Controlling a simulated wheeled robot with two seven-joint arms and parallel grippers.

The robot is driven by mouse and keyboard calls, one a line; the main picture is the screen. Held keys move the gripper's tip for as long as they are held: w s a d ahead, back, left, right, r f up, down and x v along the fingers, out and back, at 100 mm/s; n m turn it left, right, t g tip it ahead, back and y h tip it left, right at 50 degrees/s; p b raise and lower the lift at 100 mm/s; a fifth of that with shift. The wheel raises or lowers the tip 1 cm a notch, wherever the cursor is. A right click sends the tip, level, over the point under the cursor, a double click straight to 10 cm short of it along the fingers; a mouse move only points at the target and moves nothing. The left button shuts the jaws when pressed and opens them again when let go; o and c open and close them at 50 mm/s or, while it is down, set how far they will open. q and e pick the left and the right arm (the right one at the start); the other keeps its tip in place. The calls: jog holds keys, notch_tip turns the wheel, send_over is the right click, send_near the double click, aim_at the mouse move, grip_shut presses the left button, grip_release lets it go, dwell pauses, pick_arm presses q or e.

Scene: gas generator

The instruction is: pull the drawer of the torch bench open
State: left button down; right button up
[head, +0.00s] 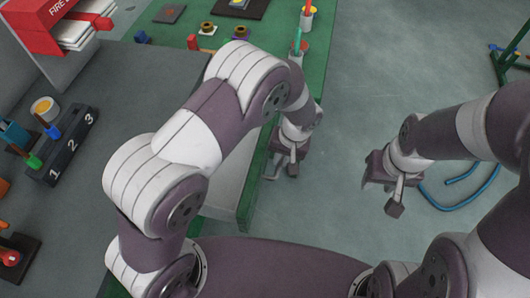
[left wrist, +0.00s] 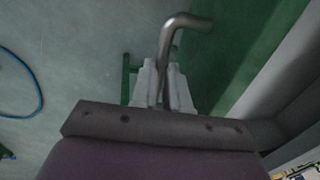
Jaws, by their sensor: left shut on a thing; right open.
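The drawer's green front (head: 248,200) shows at the right side of the torch bench (head: 165,75), partly covered by my left arm. A pale grey surface lies just left of this front; I cannot tell how far the drawer stands out. My left gripper (head: 281,171) is at the outer side of the green front. In the left wrist view its pale fingers (left wrist: 163,85) are shut on a bent metal handle (left wrist: 178,28), beside the green front (left wrist: 225,60). My right gripper (head: 380,178) is open and empty over the floor, apart from the bench.
A numbered block (head: 62,145) with coloured tools, a fire box (head: 62,25) and a yellow-topped cup (head: 45,108) are on the left. Several small parts lie on the green mat (head: 185,38). A blue hose (head: 462,205) lies on the right floor. The floor between my grippers is clear.

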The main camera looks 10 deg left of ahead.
pick_arm(q)
jog(key=shift+d, duration=0.4)
jog(key=shift+r, duration=0.1)
jog(key=c, duration=1.1)
grip_release()
jog(key=r, duration=0.4)
jog(key=d+r, duration=0.1)
jog(key=r, duration=0.3)
jog(key=d+r, duration=0.1)
jog(key=r, duration=0.3)
jog(key=shift+s+d+r, duration=0.1)
jog(key=shift+r, duration=0.15)
